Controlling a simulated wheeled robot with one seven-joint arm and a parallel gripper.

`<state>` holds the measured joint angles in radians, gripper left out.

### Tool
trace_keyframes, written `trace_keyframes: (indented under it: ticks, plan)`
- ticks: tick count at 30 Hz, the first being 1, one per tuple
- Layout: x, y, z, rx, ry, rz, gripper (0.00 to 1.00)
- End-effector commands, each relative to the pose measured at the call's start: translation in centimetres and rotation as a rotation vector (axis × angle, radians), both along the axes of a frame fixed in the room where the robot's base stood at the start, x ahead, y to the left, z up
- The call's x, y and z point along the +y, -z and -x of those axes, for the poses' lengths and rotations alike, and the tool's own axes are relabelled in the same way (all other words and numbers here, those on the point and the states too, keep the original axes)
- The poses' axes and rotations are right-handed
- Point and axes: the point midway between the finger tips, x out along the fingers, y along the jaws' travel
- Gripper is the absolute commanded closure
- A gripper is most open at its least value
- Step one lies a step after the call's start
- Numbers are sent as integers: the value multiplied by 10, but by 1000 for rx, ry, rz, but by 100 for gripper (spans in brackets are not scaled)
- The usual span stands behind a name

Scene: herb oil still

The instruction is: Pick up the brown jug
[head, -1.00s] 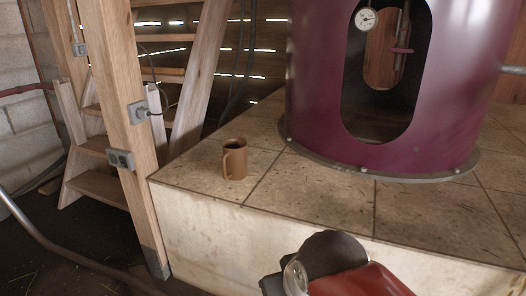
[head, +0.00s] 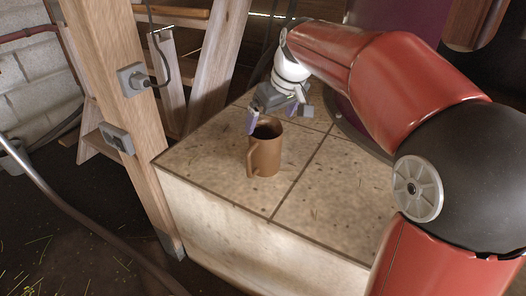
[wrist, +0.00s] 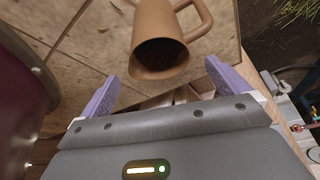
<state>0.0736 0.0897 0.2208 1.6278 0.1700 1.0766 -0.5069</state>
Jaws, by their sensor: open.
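The brown jug (head: 265,150) stands upright on the tiled ledge (head: 205,160), near its left side, with its handle toward the left front in the head view. In the wrist view the jug (wrist: 160,50) shows its dark open mouth between and just beyond the two purple fingers. My gripper (head: 275,115) is open, just behind and above the jug's rim. In the wrist view my gripper (wrist: 160,83) has its fingers spread wide with nothing held. I cannot tell whether a finger touches the jug.
A wooden post (head: 115,110) with sockets stands left of the ledge. A purple still (head: 380,22) stands behind my arm and also shows at the left in the wrist view (wrist: 20,90). The tiles around the jug are clear.

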Motion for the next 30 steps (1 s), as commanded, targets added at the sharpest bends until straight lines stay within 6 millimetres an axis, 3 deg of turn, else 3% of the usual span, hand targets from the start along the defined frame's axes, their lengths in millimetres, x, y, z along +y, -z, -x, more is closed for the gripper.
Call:
trace_keyframes:
  ticks: [12,22,30]
  plan:
    - [9,54,-16,3,2,1,0]
    - [11,62,-19,-1,3,1,0]
    - [11,62,-19,-1,3,1,33]
